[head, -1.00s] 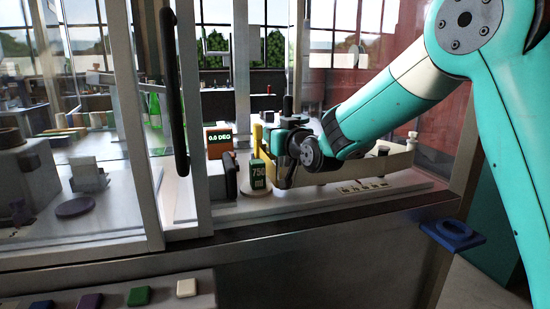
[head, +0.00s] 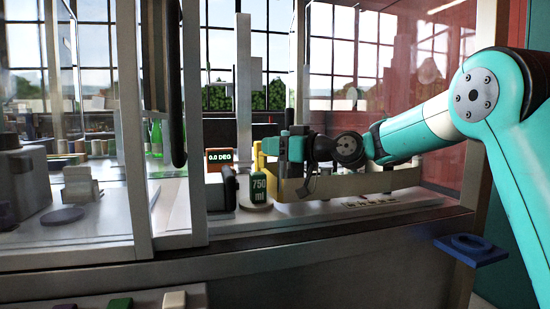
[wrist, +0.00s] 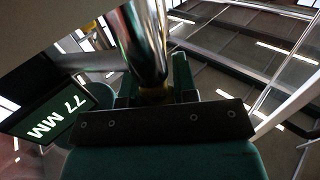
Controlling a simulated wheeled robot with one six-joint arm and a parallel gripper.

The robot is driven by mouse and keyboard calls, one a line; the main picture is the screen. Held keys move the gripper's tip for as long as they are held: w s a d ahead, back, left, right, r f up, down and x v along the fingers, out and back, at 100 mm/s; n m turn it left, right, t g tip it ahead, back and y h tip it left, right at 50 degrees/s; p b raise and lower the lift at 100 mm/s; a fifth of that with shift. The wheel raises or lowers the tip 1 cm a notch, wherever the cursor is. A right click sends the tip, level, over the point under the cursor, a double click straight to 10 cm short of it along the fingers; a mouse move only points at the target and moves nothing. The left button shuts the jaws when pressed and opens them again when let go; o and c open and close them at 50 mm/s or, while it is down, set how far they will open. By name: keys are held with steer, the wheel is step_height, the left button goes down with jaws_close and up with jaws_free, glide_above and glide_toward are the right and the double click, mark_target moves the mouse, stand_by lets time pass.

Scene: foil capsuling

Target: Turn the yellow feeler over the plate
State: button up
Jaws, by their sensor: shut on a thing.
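My gripper (head: 275,147) is inside the cabinet, beside a yellow upright part (head: 259,160) that I take for the yellow feeler. In the wrist view my gripper (wrist: 155,90) is shut around the foot of a shiny chrome post (wrist: 146,45), where a small patch of yellow (wrist: 155,93) shows between the fingers. The fingers hide most of the held part. A pale round plate (head: 256,206) lies under a green block marked "750 ml" (head: 260,188), just below and left of the gripper. An orange-framed display (head: 219,156) reads 0.0 DEG.
A door frame with a dark handle (head: 176,90) stands to the left. A blue ringed bracket (head: 470,247) juts out at the right front. The wrist view shows a "77 MM" display (wrist: 45,113).

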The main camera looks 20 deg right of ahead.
steer(key=shift+d+r+n+g+y, duration=0.1)
steer(key=shift+r+n+g+y, duration=0.15)
steer(key=shift+n+g+y, duration=0.5)
steer(key=shift+s+g, duration=0.1)
steer(key=shift+g, duration=0.25)
steer(key=o, duration=0.6)
steer(key=shift+o, duration=0.2)
steer(key=shift+s+f, duration=0.1)
